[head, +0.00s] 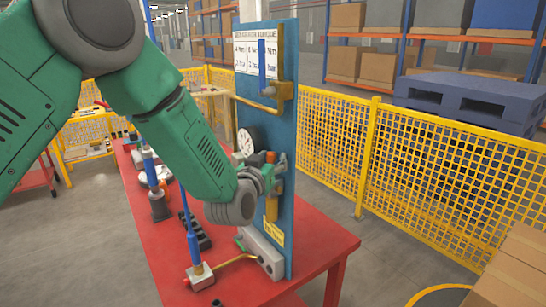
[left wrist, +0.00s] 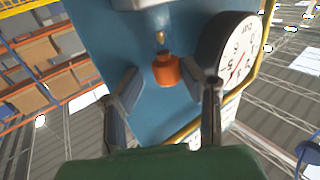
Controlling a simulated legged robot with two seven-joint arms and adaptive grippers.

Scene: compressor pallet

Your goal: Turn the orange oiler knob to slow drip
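The orange oiler knob (left wrist: 166,70) shows in the left wrist view, under a small brass fitting on the blue panel (left wrist: 105,30). It also shows in the head view (head: 271,157), just beyond my left gripper (head: 277,172). In the left wrist view the two fingers of my left gripper (left wrist: 165,95) stand apart, one on each side of the knob, with a gap to it. The gripper is open and empty. My green left arm hides part of the panel in the head view. My right gripper is in neither view.
A round dial gauge (left wrist: 232,52) sits close to the right finger in the left wrist view. A yellow pipe (head: 255,103) runs along the panel. The panel stands on a red table (head: 150,235) carrying a blue-handled tool (head: 192,245). A yellow mesh fence (head: 440,150) stands behind.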

